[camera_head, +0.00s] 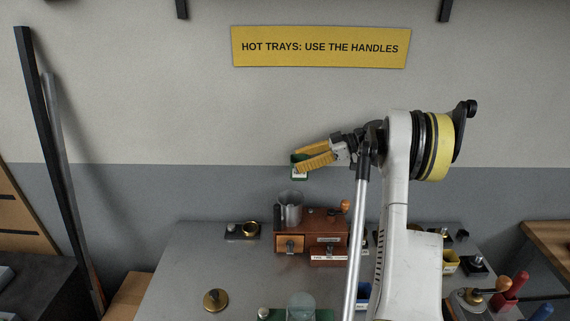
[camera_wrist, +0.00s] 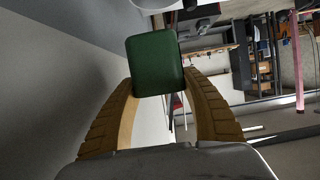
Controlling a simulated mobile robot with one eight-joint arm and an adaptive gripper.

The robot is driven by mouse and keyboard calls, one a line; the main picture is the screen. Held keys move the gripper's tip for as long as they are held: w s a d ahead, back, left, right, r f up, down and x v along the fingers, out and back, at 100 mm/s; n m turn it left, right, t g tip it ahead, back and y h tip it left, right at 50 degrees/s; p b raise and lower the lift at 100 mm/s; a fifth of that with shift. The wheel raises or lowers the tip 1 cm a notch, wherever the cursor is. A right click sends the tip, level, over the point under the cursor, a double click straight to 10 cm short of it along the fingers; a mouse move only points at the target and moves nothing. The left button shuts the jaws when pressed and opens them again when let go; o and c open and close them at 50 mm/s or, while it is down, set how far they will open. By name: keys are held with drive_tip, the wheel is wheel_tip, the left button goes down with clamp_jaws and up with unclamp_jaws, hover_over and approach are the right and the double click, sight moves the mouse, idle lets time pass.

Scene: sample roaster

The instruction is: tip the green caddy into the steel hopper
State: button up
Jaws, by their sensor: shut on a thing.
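The green caddy (camera_head: 298,175) has a pale label and is held in the air between the yellow fingers of my gripper (camera_head: 304,162). In the wrist view its flat green face (camera_wrist: 156,63) fills the space between the fingertips (camera_wrist: 158,88). The steel hopper (camera_head: 290,208) is a grey, open-looking cylinder on top of the brown roaster box. The caddy is above the hopper and apart from it, slightly to its right in the head view. The caddy looks roughly level in the head view; its contents are hidden.
The brown roaster box (camera_head: 323,225) stands on the grey bench (camera_head: 190,260). A brass disc with a knob (camera_head: 215,299) lies front left, and a clear round vessel (camera_head: 301,306) stands at the front. The bench's left part is mostly clear.

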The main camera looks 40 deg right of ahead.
sight(293, 178)
idle(0.4)
